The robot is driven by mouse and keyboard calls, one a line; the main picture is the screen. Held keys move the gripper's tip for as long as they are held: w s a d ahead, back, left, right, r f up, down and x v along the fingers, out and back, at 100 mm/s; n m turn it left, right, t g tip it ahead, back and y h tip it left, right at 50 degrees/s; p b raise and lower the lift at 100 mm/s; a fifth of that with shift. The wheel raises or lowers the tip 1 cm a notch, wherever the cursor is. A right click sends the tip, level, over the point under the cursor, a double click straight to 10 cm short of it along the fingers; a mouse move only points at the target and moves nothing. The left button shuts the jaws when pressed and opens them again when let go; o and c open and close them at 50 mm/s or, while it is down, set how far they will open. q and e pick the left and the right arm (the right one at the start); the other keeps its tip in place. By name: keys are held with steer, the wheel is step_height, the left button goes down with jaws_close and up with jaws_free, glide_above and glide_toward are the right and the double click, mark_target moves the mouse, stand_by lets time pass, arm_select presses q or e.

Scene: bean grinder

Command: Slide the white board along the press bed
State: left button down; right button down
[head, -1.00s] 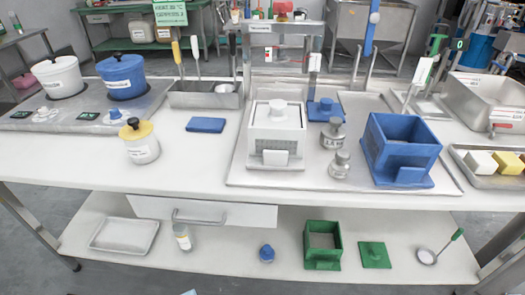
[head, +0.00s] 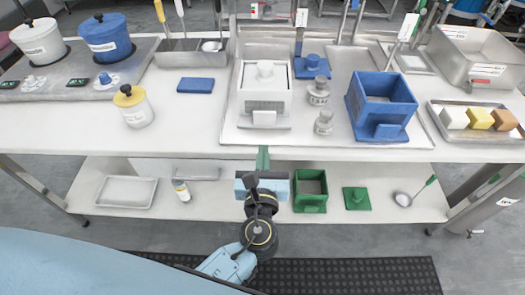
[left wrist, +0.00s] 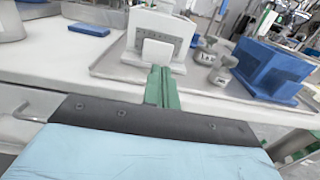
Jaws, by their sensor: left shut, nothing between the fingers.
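The white press (head: 265,88) stands upright on a metal tray, with a raised knob on its top. A small white board (head: 264,118) stands at the low front of the press; it also shows in the left wrist view (left wrist: 156,53). My left gripper (head: 263,158) has green fingers, shut and empty, at the table's front edge, just in front of and below the board. In the left wrist view its fingers (left wrist: 160,86) point up toward the board, and their tips look close to it; contact cannot be told. My right gripper is out of view.
Right of the press stand two grey weights (head: 318,94) and a blue open box (head: 384,106). A blue block (head: 196,85) and a yellow-lidded jar (head: 134,107) are to the left. The metal tray's rim (head: 228,136) runs along the front.

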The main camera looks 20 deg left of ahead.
mark_target(264, 114)
arm_select(q)
steer(key=b+x, duration=0.1)
steer(key=x, duration=1)
steer(key=shift+w+f, duration=0.1)
